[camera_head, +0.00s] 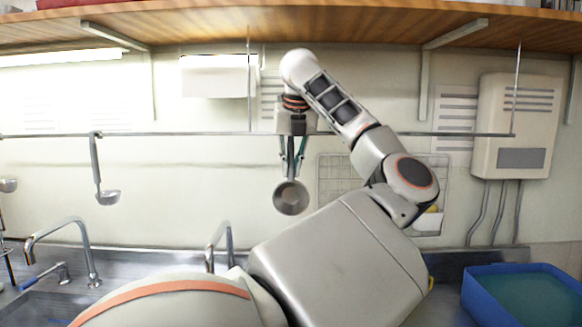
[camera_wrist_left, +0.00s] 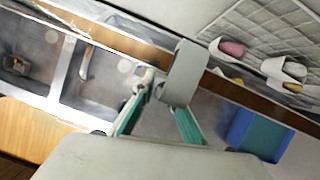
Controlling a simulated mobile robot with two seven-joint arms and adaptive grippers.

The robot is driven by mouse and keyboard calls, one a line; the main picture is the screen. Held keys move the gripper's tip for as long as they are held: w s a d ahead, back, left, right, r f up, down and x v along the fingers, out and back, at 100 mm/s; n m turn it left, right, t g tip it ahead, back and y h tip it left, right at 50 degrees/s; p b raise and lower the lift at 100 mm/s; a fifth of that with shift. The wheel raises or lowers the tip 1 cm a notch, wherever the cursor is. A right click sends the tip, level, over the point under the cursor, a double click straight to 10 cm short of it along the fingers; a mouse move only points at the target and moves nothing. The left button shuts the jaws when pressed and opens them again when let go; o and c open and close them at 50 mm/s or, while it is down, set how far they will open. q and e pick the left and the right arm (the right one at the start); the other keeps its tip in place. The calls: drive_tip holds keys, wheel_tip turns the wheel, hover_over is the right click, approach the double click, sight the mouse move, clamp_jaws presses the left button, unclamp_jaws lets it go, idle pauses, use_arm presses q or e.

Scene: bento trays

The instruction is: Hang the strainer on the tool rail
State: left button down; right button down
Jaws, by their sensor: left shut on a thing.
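The strainer (camera_head: 291,197) is a round grey metal bowl, hanging bowl-down below my left gripper in the head view. My left gripper (camera_head: 293,160) points down in front of the wall and is shut on the strainer's handle, with teal fingers on either side. The tool rail (camera_head: 200,135) runs across the wall; my wrist hides the stretch behind it. I cannot tell whether the handle's top touches the rail. In the left wrist view the fingers show (camera_wrist_left: 157,115), with a grey curved part, apparently the strainer (camera_wrist_left: 185,72), beyond them. My right gripper is not in view.
A ladle (camera_head: 108,196) hangs on the rail to the left. A wooden shelf (camera_head: 300,22) is overhead. A wire rack (camera_head: 335,175) is on the wall at right. Taps (camera_head: 85,250) stand below at left, and a blue bin (camera_head: 490,300) stands at lower right.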

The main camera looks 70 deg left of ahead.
use_arm(q)
drive_tip(key=c, duration=1.9)
unclamp_jaws()
drive_tip(key=v, duration=0.7)
drive_tip(key=shift+d+r, duration=0.1)
drive_tip(key=shift+r, duration=0.15)
